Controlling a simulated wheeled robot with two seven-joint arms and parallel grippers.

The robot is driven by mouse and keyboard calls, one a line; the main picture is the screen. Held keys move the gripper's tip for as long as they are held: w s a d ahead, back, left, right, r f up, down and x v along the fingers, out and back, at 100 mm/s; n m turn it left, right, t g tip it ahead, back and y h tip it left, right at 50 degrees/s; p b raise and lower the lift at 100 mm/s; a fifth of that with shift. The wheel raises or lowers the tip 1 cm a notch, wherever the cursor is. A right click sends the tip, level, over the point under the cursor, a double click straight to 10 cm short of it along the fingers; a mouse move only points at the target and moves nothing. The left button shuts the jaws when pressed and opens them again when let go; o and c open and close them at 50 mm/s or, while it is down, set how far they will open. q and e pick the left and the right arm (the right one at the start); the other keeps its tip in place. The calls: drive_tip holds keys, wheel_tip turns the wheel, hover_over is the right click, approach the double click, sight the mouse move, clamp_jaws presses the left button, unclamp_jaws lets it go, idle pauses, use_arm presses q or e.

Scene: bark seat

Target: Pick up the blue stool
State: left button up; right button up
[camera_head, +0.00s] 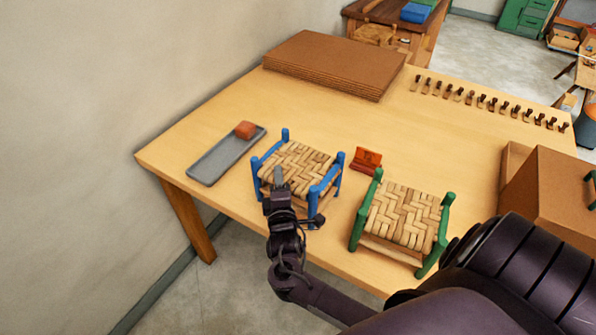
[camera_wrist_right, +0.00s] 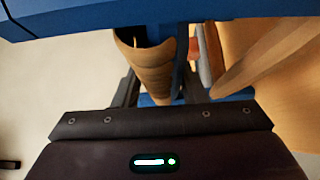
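The blue stool (camera_head: 325,185) has a woven bark seat and blue legs and rails. It stands upright near the table's front edge, left of a green stool (camera_head: 402,216). My right gripper (camera_head: 278,180) is at the front left of the blue stool, over the front edge of its seat. In the right wrist view, the fingers (camera_wrist_right: 158,92) are spread apart, with a woven-wrapped rail and blue frame parts (camera_wrist_right: 90,17) between and beyond them. Whether the fingers touch the rail is unclear. My left gripper is not in view.
A wall is at the left.

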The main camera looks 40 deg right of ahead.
drive_tip(key=c, duration=0.7)
drive_tip(key=shift+r, duration=0.1)
drive_tip(key=shift+c, duration=0.2)
drive_tip(key=shift+r, duration=0.1)
